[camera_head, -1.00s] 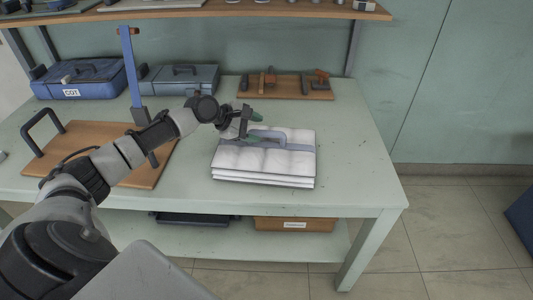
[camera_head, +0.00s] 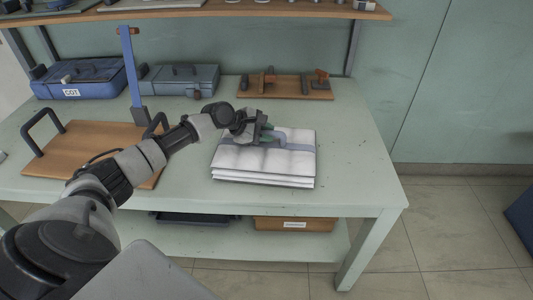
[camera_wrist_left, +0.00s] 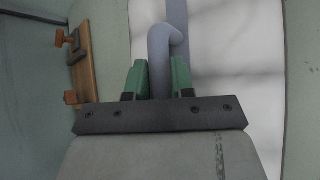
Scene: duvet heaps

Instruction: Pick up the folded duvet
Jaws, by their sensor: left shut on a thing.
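The folded duvet (camera_head: 262,167) is a white, layered stack lying flat on the pale green table, with a grey-blue strap across it and a grey-blue handle on top. My left gripper (camera_head: 267,133) is over the duvet's far left part. In the left wrist view its two green fingers (camera_wrist_left: 160,80) are shut on the handle (camera_wrist_left: 161,48), which stands up between them. The white duvet surface (camera_wrist_left: 231,75) lies beyond the fingers. Part of the handle is hidden by the gripper in the head view. My right gripper is not in view.
A wooden tray with dark handles (camera_head: 88,146) lies left, under my arm. Blue (camera_head: 80,78) and grey-blue (camera_head: 180,79) cases and a wooden board with tools (camera_head: 285,88) stand at the back. The table (camera_head: 350,150) is clear right of the duvet.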

